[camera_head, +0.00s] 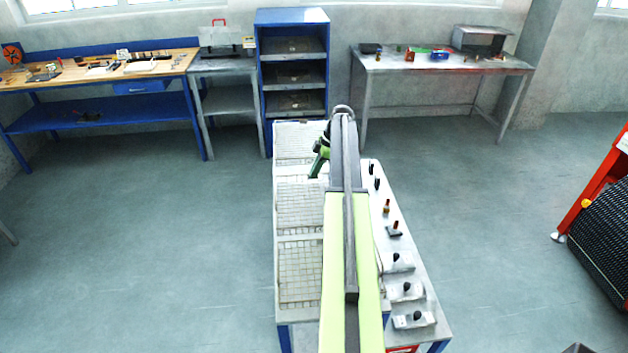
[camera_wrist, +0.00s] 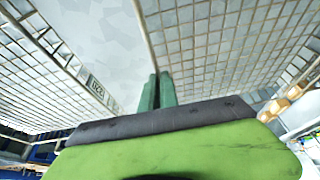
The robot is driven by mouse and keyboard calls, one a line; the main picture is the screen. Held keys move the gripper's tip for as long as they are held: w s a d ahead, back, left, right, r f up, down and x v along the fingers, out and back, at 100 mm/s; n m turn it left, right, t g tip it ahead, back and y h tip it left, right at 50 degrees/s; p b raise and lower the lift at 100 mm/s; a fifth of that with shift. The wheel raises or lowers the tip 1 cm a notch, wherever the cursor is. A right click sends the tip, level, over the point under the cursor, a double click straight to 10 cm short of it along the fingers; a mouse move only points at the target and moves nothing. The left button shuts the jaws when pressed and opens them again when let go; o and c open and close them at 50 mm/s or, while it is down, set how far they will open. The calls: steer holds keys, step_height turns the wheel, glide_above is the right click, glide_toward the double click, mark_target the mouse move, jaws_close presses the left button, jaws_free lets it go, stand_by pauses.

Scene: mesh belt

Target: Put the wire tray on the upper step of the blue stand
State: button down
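Several wire trays lie in a row on the left half of the bench in front of me: a far one (camera_head: 297,142), a middle one (camera_head: 300,208) and a near one (camera_head: 298,272). My gripper (camera_head: 319,162) is at the right side of the row, near the gap between the far and middle trays. In the wrist view its two green fingers (camera_wrist: 158,84) stand close together at the end of a tray's thin rim and look shut on it. Mesh fills the wrist view left and right, with a pale strip between. My arm hides the trays' right edges.
A blue stand with shelves (camera_head: 292,16) stands against the back wall. A wooden workbench (camera_head: 165,68) is left of it and a grey table (camera_head: 440,65) right. Small metal parts (camera_head: 407,288) line the bench's right side. Open floor lies on both sides.

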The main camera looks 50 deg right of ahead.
steer(key=shift+f, duration=0.2)
steer(key=c, duration=1.6)
jaws_free()
steer(key=shift+r, duration=0.1)
steer(key=shift+r, duration=0.1)
steer(key=p+v, duration=1.1)
steer(key=v, duration=0.1)
steer(key=shift+p, duration=0.3)
